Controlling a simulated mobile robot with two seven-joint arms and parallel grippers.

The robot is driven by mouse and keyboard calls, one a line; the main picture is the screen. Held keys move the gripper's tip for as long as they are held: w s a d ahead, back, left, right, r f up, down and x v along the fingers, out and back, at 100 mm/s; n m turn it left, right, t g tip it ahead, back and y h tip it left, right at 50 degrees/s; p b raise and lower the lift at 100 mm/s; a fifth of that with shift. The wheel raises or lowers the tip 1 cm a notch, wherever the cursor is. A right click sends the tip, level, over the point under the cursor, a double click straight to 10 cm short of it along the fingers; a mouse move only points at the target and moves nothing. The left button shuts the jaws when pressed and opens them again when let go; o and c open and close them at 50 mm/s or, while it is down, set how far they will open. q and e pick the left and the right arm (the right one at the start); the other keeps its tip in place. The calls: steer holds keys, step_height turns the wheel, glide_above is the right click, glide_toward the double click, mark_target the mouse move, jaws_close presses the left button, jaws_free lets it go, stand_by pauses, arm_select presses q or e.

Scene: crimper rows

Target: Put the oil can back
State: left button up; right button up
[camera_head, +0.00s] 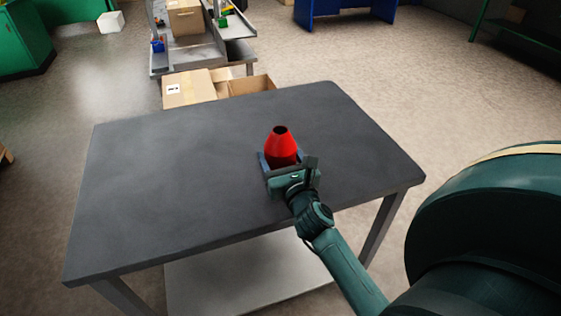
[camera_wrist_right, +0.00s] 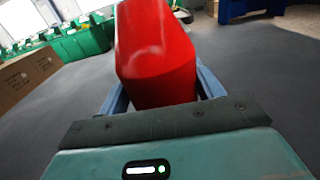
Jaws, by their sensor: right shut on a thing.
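The red oil can (camera_head: 281,146) stands about upright at the middle right of the grey table (camera_head: 160,180), its narrow dark-topped end up. My right gripper (camera_head: 279,163) is shut on it, with a bluish finger on each side. In the right wrist view the can's red body (camera_wrist_right: 155,55) fills the space between the fingers (camera_wrist_right: 160,95). The can's lower part is hidden behind the gripper in the head view, so I cannot tell whether it touches the tabletop. My left gripper is not in view.
The tabletop around the can is clear. Cardboard boxes (camera_head: 197,88) stand just beyond the table's far edge. A metal workstation (camera_head: 190,52) with another carton (camera_head: 186,17) is farther back. Green cabinets (camera_head: 22,40) are at the far left, blue furniture (camera_head: 345,12) at the back.

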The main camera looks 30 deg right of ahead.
steer(key=shift+f, duration=0.15)
steer(key=shift+f, duration=0.15)
steer(key=o, duration=1.1)
steer(key=shift+s+r, duration=0.15)
steer(key=shift+r, duration=0.1)
steer(key=v, duration=0.6)
steer(key=shift+s+f+b, duration=0.1)
steer(key=shift+s+b, duration=0.1)
steer(key=shift+b, duration=0.1)
steer(key=shift+s+a, duration=0.1)
steer(key=shift+s, duration=0.35)
